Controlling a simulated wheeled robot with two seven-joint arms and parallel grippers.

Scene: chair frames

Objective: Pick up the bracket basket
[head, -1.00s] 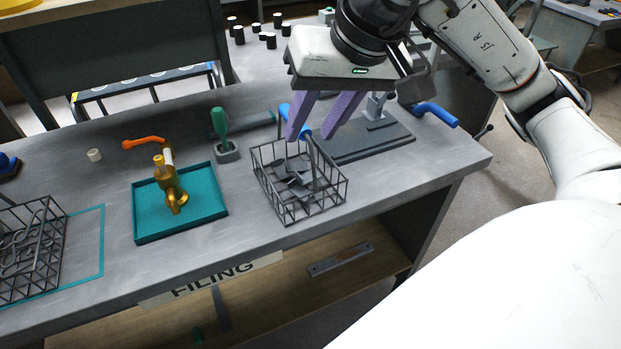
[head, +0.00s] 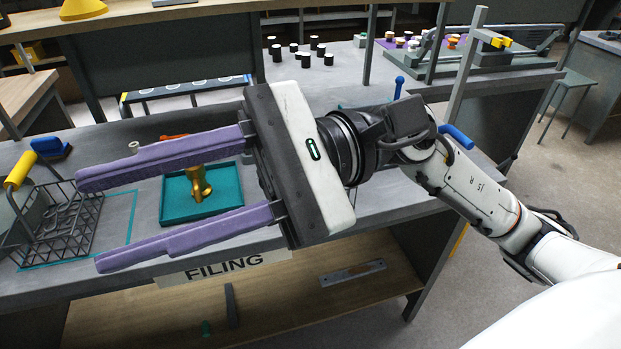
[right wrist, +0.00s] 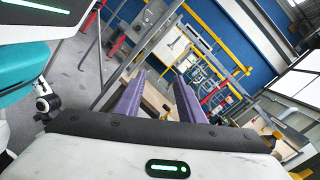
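A dark wire basket (head: 68,238) with a raised yellow handle (head: 20,171) stands at the left of the grey bench and holds grey looped metal parts. Whether these are brackets is hard to tell. My right gripper (head: 88,223) is wide open and empty, its purple fingers pointing left toward this basket. The fingertips overlap the basket's right side in the picture; I cannot see contact. The right wrist view shows both open fingers (right wrist: 159,80) and no basket. My left gripper is not in view.
A teal tray (head: 178,215) with a brass part (head: 199,184) lies beyond and between my right fingers. A white ring (head: 133,147) and a blue item (head: 52,148) sit farther back. A teal outline (head: 128,215) marks the bench beside the left basket.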

